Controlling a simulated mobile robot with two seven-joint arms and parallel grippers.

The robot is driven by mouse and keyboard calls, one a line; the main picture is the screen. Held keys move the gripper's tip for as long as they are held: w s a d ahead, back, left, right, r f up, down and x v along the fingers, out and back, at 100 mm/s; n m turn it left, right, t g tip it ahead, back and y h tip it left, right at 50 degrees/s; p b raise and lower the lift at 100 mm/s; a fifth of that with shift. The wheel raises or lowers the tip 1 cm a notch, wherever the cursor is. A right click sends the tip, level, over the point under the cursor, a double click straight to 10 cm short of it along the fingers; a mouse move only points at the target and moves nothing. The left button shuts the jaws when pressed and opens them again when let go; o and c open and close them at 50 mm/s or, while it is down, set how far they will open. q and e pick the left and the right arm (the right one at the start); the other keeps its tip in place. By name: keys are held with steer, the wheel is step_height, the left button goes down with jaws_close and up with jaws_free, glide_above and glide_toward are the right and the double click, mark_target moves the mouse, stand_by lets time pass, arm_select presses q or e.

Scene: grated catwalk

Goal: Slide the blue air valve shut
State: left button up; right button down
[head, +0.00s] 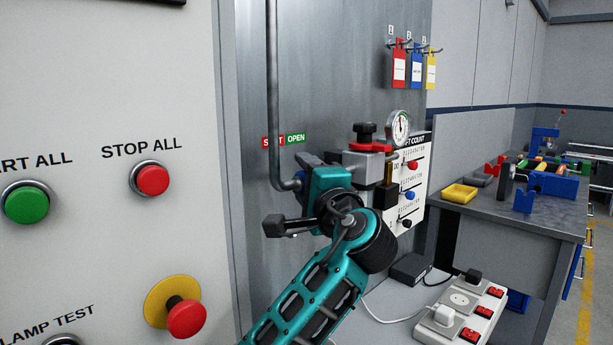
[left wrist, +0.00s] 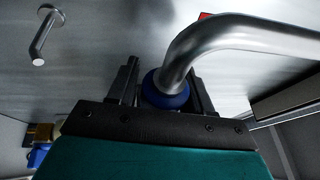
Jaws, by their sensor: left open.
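The blue air valve shows in the left wrist view as a round blue sleeve (left wrist: 166,93) at the end of a bent silver pipe (left wrist: 235,32). The same pipe (head: 273,85) runs down the metal panel in the head view, where my gripper hides the blue part. A red and green label (head: 284,140), with OPEN on the green half, sits on the panel just above. My left gripper (head: 304,171) is at the pipe's lower bend. In the left wrist view its open fingers (left wrist: 164,90) stand on either side of the sleeve. I cannot tell whether they touch it. My right gripper is out of view.
A regulator with a red knob (head: 366,146) and a gauge (head: 398,125) stand close right of my gripper. A button panel (head: 110,120) is at left. A power strip (head: 463,312) lies lower right. A bench (head: 545,215) with yellow and blue parts stands behind.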

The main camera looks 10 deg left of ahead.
arm_select(q)
steer(key=shift+o, duration=1.2)
steer(key=b+v, duration=0.1)
steer(key=v, duration=1.2)
steer(key=shift+b, duration=0.4)
